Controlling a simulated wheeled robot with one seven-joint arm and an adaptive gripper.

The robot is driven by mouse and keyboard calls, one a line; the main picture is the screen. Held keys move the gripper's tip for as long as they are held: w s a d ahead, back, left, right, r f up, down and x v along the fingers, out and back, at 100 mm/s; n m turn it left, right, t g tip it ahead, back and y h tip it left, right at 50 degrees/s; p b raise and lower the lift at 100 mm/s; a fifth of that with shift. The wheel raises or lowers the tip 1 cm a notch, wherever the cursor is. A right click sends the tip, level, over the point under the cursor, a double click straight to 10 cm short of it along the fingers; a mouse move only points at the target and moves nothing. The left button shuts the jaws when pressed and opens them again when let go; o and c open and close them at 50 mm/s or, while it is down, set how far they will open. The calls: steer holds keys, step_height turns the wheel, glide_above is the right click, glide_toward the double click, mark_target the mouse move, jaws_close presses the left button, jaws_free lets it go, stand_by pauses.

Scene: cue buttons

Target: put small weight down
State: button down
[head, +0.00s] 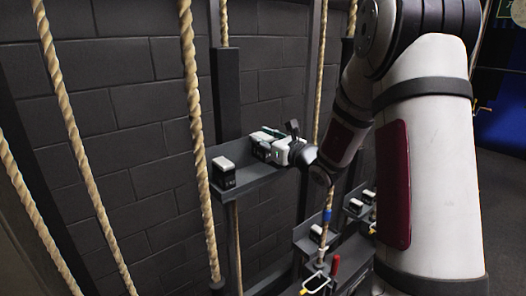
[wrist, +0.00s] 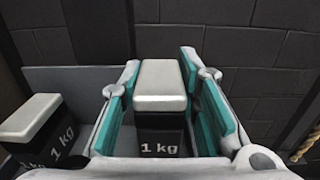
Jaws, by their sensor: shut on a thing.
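My gripper (head: 272,143) is at the upper wall shelf (head: 243,183) in the head view. In the wrist view its teal-padded fingers (wrist: 160,66) are shut on a small weight (wrist: 161,120), a black block with a white top marked "1 kg". The weight is upright between the pads, at or just above the shelf; I cannot tell whether it touches. A second 1 kg weight (wrist: 42,128) stands to its left, apart from the fingers. It also shows at the left end of the shelf in the head view (head: 223,174).
Lower platforms at the right carry more small weights (head: 318,234) (head: 355,206). A red-handled lever (head: 335,266) and a yellow handle (head: 314,283) are below. Ropes (head: 197,130) hang in front of the dark block wall (head: 140,110), one close to the shelf.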

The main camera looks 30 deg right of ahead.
mark_target(264, 151)
steer(key=shift+f+p, duration=0.3)
steer(key=shift+f, duration=1.55)
steer(key=shift+f, duration=0.1)
steer(key=c, duration=1.2)
jaws_free()
steer(key=shift+f, duration=0.15)
steer(key=shift+s+d, duration=0.1)
steer(key=shift+s, duration=0.15)
steer(key=s+d+b, duration=0.1)
steer(key=s+d, duration=0.1)
steer(key=s, duration=0.9)
steer(key=shift+s, duration=0.15)
steer(key=shift+s+d, duration=0.1)
